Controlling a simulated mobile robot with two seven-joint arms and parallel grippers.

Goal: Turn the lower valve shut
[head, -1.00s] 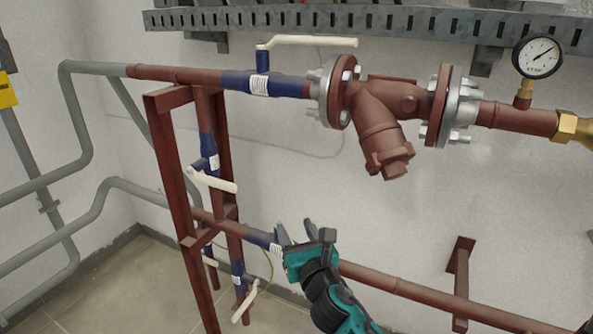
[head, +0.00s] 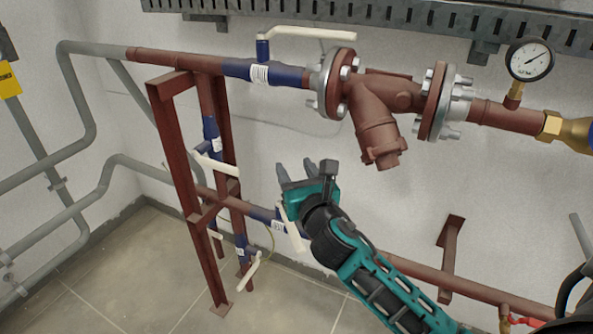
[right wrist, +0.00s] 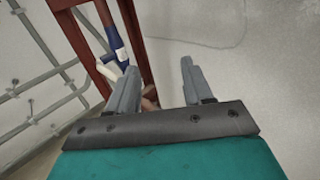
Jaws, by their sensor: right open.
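The lower valve has a blue body (head: 262,215) on the lower red pipe. Its cream lever (head: 294,232) shows just behind and beside my right gripper, slanting down across the pipe line. My right gripper (head: 294,168) is open and empty, its fingers pointing up above the lower pipe and apart from the lever. Part of the valve is hidden behind the gripper body. In the right wrist view the two fingers (right wrist: 158,78) stand apart with bare wall between their tips. My left gripper is not in view.
A red frame (head: 180,150) stands left of the valve. A vertical pipe there carries another cream lever (head: 216,166), and a third lever (head: 252,270) hangs low. Above runs the upper pipe with a strainer (head: 375,130) and gauge (head: 529,60). A wall bracket (head: 449,255) is at right.

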